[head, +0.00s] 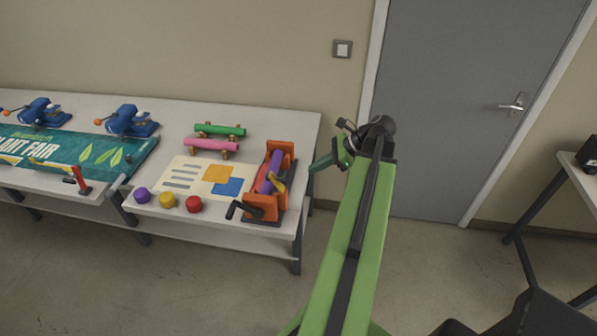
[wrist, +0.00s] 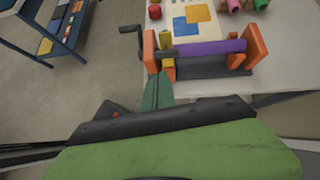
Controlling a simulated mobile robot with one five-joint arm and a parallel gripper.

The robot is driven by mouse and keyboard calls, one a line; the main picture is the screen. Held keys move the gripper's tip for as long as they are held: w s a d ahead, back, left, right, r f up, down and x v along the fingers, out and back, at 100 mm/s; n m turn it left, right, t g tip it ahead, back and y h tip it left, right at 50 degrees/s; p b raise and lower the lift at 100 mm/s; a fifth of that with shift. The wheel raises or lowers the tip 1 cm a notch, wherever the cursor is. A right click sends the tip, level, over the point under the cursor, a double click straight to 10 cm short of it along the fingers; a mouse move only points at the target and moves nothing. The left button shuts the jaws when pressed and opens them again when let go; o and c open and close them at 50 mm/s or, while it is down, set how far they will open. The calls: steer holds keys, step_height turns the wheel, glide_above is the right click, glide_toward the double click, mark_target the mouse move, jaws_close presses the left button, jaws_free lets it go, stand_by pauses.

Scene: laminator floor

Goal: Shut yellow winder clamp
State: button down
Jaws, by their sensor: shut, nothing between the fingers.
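The winder stands at the right end of the long table, with orange end plates (head: 262,205), a purple roll (head: 270,172) between them and a black crank (head: 240,209). Its yellow clamp (head: 278,183) is tilted beside the near plate in the head view. In the wrist view the yellow clamp (wrist: 167,45) is next to the left orange plate. I cannot tell how far it stands open. My gripper (head: 316,166) is shut and empty, right of the winder in the head view. In the wrist view my gripper's tips (wrist: 158,78) are just below the clamp; contact cannot be told.
Blue clamps (head: 132,120) and a green banner (head: 75,150) are farther left. A blue cart (wrist: 55,30) shows in the wrist view. Floor is clear before the door.

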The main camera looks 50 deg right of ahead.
steer(key=s+d+m, duration=0.2)
steer(key=s+d, duration=0.2)
steer(key=s, duration=0.1)
steer(key=w+a+f+b, duration=0.5)
steer(key=w+a+b, duration=0.1)
steer(key=w, duration=0.4)
steer(key=shift+w+a+f+t+h, duration=0.15)
steer(key=shift+w+a+t+h, duration=0.1)
steer(key=shift+t+h, duration=0.15)
